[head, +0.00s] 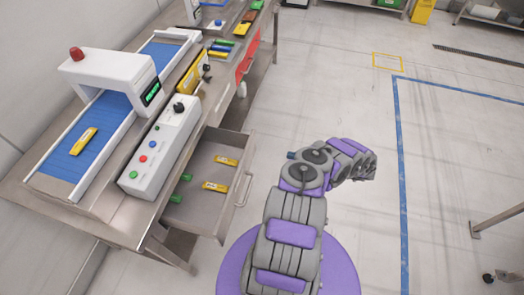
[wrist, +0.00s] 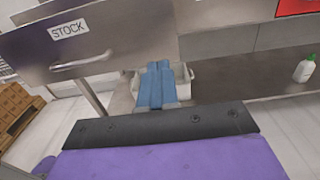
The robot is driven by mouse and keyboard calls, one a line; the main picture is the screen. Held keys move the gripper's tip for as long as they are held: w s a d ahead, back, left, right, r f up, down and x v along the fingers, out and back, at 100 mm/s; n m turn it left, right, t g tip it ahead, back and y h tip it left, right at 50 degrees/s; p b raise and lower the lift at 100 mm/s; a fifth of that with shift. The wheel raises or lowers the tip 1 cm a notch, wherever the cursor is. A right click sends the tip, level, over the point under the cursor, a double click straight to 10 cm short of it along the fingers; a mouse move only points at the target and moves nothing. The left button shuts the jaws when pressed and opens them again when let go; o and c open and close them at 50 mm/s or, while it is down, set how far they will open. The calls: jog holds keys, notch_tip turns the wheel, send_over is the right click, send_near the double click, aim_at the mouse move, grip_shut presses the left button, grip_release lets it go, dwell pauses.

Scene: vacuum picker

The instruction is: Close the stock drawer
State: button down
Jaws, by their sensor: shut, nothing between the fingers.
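The stock drawer stands pulled out from under the steel bench in the head view, with its rim (head: 243,165) and handle (head: 243,190) facing right. It holds a few yellow and green items. In the wrist view its grey front (wrist: 135,35) carries the STOCK label (wrist: 82,30) and a bar handle (wrist: 82,61). My gripper (wrist: 155,84) is shut and empty, its blue fingers together, to the right of the handle and apart from it in the picture. In the head view only a blue fingertip (head: 291,155) shows; my arm hides the rest.
A conveyor (head: 68,164) with a scanner arch (head: 112,72) and a control box (head: 158,150) stand on the bench. A red panel (head: 253,48) is farther along. A white bottle (wrist: 304,70) stands on the lower shelf. The floor right of my arm is open.

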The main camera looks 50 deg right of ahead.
send_near(253, 148)
jog(key=x, duration=0.2)
jog(key=b+x, duration=0.1)
jog(key=x, duration=0.1)
jog(key=b+x, duration=0.1)
jog(key=x, duration=0.1)
jog(key=shift+w+d+f, duration=0.25)
jog(key=shift+d+f, duration=0.1)
jog(key=shift+w+a+r, duration=0.2)
jog(key=shift+w+a, duration=0.05)
jog(key=shift+a, duration=0.25)
jog(key=shift+d, duration=0.1)
